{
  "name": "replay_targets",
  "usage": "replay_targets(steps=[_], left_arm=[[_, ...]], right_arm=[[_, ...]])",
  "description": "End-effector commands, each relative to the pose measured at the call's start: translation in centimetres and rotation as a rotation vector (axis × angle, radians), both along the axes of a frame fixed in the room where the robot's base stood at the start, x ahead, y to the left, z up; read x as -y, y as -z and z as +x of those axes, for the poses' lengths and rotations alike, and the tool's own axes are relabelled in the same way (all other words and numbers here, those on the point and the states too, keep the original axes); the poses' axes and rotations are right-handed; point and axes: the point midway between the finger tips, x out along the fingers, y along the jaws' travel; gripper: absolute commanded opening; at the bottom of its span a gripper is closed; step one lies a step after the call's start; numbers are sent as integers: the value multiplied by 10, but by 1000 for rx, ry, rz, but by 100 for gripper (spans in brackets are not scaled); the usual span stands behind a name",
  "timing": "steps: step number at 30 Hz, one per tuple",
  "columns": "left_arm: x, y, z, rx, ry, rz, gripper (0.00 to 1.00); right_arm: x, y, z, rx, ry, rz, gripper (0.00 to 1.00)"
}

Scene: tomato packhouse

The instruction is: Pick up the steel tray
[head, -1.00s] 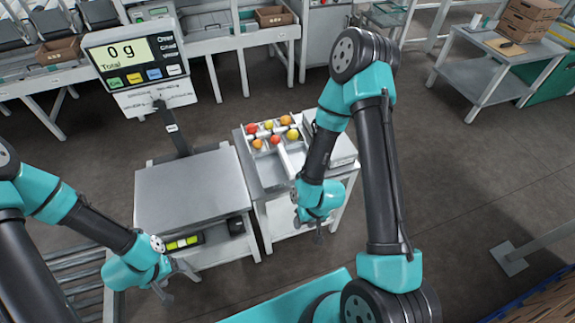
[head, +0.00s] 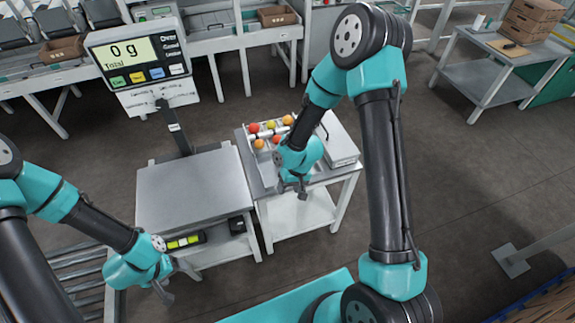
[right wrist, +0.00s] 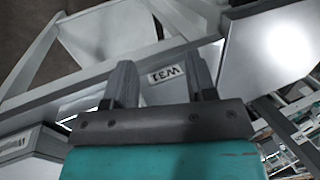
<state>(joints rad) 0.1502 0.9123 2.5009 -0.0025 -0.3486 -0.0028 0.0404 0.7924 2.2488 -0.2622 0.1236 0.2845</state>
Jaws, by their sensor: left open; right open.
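On the small stand in the head view, a metallic tray with compartments (head: 254,160) holds several red, orange and yellow tomatoes (head: 270,125). My left gripper (head: 174,283) is open and empty, low beside the scale table.
A scale with a bare steel platform (head: 185,188) stands left of the stand; its display (head: 131,57) reads 0 g.

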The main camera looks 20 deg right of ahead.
Motion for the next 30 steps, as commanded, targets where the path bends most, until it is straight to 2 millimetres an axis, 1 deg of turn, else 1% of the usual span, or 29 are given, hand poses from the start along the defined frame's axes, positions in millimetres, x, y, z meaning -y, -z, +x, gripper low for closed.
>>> replay_targets(steps=[1, 3, 5, 6, 9, 12, 13, 16, 23, 26, 30], left_arm=[[0, 0, 0, 0, 0, 0, 72], [0, 0, 0, 0, 0, 0, 72], [0, 0, 0, 0, 0, 0, 72], [0, 0, 0, 0, 0, 0, 72], [0, 0, 0, 0, 0, 0, 72], [0, 0, 0, 0, 0, 0, 72], [0, 0, 0, 0, 0, 0, 72], [0, 0, 0, 0, 0, 0, 72], [0, 0, 0, 0, 0, 0, 72], [0, 0, 0, 0, 0, 0, 72], [0, 0, 0, 0, 0, 0, 72]], right_arm=[[3, -15, 21, 7, -12, -24, 51], [8, -35, 45, 5, -24, -65, 51], [15, -54, 64, 6, -27, -108, 51], [19, -68, 77, 6, -28, -140, 51], [32, -102, 104, 13, -21, -219, 51], [41, -128, 122, 19, -7, -283, 51], [44, -133, 125, 22, -4, -296, 51], [48, -142, 130, 22, 3, -319, 51], [48, -142, 130, 20, 4, -321, 51], [48, -140, 130, 20, 3, -320, 51], [48, -129, 129, 17, 3, -320, 51]])
